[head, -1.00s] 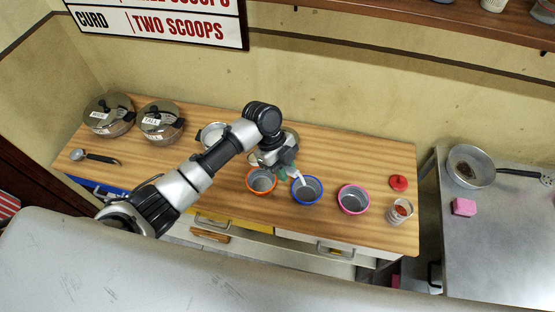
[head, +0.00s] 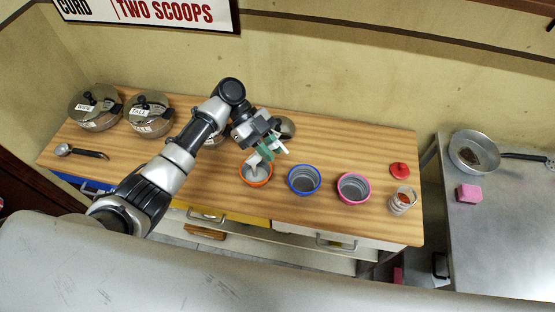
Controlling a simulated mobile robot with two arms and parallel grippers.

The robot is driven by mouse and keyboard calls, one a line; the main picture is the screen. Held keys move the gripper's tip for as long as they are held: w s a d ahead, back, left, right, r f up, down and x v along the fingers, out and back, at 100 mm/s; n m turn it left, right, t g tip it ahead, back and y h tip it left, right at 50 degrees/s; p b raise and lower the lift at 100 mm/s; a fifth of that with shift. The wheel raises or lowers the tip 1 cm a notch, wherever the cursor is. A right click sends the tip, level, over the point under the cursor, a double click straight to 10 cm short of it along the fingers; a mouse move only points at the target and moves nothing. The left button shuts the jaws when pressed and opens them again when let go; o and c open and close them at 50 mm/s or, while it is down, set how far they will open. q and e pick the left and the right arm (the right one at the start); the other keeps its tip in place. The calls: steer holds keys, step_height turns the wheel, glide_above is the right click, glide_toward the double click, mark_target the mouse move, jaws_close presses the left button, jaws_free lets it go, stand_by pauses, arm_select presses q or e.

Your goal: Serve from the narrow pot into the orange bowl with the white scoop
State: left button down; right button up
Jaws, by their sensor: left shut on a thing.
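My left gripper (head: 267,146) is shut on the white scoop (head: 256,163) and holds it tilted down over the orange bowl (head: 257,183). The scoop's lower end overlaps the bowl's opening; I cannot tell whether it touches the bowl or carries food. The orange bowl stands upright near the counter's front edge. Behind my arm are parts of a metal vessel (head: 214,139) and of a rounded metal one (head: 285,127), both mostly hidden. I cannot tell which pot is the narrow one. My right gripper is not in view.
A blue bowl (head: 304,180) and a pink bowl (head: 353,188) stand right of the orange one. Beyond them are a glass jar (head: 402,201) and a red lid (head: 399,170). Two labelled lidded pots (head: 95,106) (head: 149,114) and a ladle (head: 82,152) are at left.

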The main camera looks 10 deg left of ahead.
arm_select(q)
steer(key=a+h+b, duration=0.1)
steer(key=w+a+g+h+b, duration=0.1)
steer(key=b, duration=0.1)
steer(key=shift+w+a+r, duration=0.1)
steer(key=shift+w+r, duration=0.15)
steer(key=shift+r, duration=0.05)
steer(key=shift+r+g, duration=0.3)
steer(key=shift+r, duration=0.25)
steer(key=shift+f+b, duration=0.45)
steer(key=shift+b, duration=0.05)
steer(key=shift+s+r, duration=0.1)
steer(key=shift+r, duration=0.15)
steer(key=s+d+t+y+p, duration=0.1)
steer(key=d+t+y+p, duration=0.1)
steer(key=shift+s+d+f+y, duration=0.2)
steer(key=shift+s+d+y, duration=0.15)
steer(key=shift+d+y, duration=0.05)
steer(key=s+d+t+y+p, duration=0.1)
steer(key=d+y, duration=0.1)
steer(key=s+d+f+t+y+p, duration=0.1)
steer(key=d+y+p, duration=0.1)
steer(key=shift+s+f+t, duration=0.1)
steer(key=shift+s+t, duration=0.1)
steer(key=shift+t, duration=0.1)
